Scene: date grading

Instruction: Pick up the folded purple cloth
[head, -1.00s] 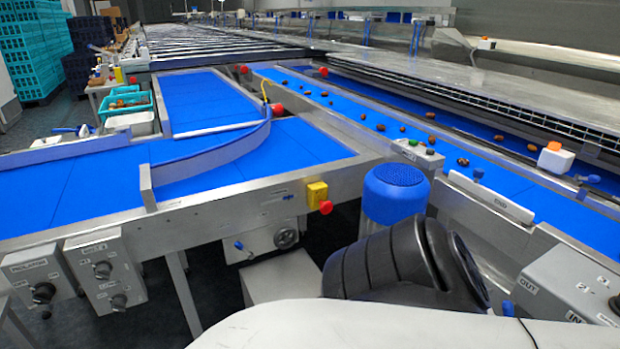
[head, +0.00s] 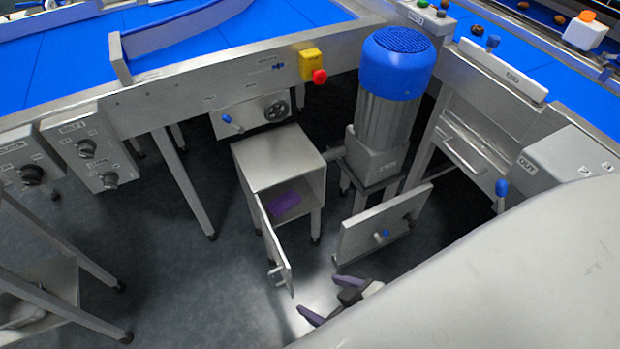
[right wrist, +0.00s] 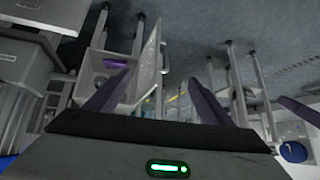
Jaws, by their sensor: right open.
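The purple cloth (head: 284,202) lies flat inside a small grey metal cabinet (head: 262,158) whose front door (head: 274,245) stands open. In the right wrist view, a purple patch, probably the cloth (right wrist: 116,64), shows inside the light box of the cabinet (right wrist: 90,71), upside down and partly behind a finger. My right gripper (head: 328,298) is open and empty, in front of and below the cabinet in the head view. Its two purple-grey fingers also show in the right wrist view (right wrist: 160,98).
A blue-topped motor (head: 392,100) stands right of the cabinet. A grey hinged panel (head: 375,228) with a blue knob stands in front of it. Conveyor frames with control boxes (head: 88,150) and a yellow emergency-stop box (head: 310,65) lie above and left.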

